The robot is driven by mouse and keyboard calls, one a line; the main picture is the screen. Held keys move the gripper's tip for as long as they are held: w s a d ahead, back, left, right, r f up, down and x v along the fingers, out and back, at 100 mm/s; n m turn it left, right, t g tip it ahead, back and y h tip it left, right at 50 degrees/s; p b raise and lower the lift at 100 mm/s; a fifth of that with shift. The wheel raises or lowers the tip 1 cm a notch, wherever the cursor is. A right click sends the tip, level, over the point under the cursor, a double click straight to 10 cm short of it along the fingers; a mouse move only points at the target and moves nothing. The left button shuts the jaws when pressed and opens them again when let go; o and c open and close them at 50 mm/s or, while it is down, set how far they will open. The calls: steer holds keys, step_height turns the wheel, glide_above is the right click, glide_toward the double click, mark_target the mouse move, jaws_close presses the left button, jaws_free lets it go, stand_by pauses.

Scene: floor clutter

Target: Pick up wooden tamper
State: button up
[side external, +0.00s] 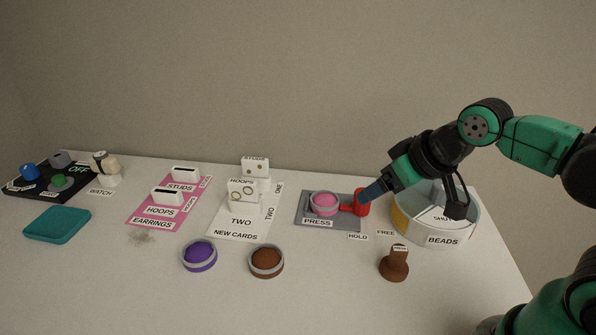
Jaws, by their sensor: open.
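The wooden tamper (395,266) stands upright on the table at the right front, a brown knob-topped piece with a wide round base and a small white label at its top. My gripper (374,191) points down and to the left, behind and above the tamper, apart from it. Its tips overlap the red handle (361,203) of the press in the picture; I cannot tell whether they touch. The gripper is open, though the gap between its fingers is hard to see from this side. Nothing shows held in it.
Right of the press plate (312,221), a round divided beads tray (443,241) stands behind the tamper, partly hidden by my arm. A brown round dish (266,262) and a purple one (199,257) lie left of the tamper. The front table area between is clear.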

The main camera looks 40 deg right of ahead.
mark_target(400, 249)
steer(key=s+f+n+g, duration=0.1)
steer(key=n+g, duration=0.1)
steer(key=n, duration=0.1)
steer(key=s+d+f+n+g, duration=0.1)
steer(key=f+n+g, duration=0.1)
steer(key=n, duration=0.1)
steer(key=s+f+n+g, duration=0.1)
steer(key=f+n+g, duration=0.1)
steer(key=shift+s+d+f+n+g, duration=0.1)
steer(key=shift+s+d+n+g, duration=0.2)
steer(key=shift+s+n, duration=0.1)
steer(key=shift+s+f+n+g, duration=0.15)
steer(key=shift+f+n+g, duration=0.05)
steer(key=shift+n+g, duration=0.1)
steer(key=shift+f, duration=2.8)
steer(key=shift+c, duration=0.3)
jaws_close()
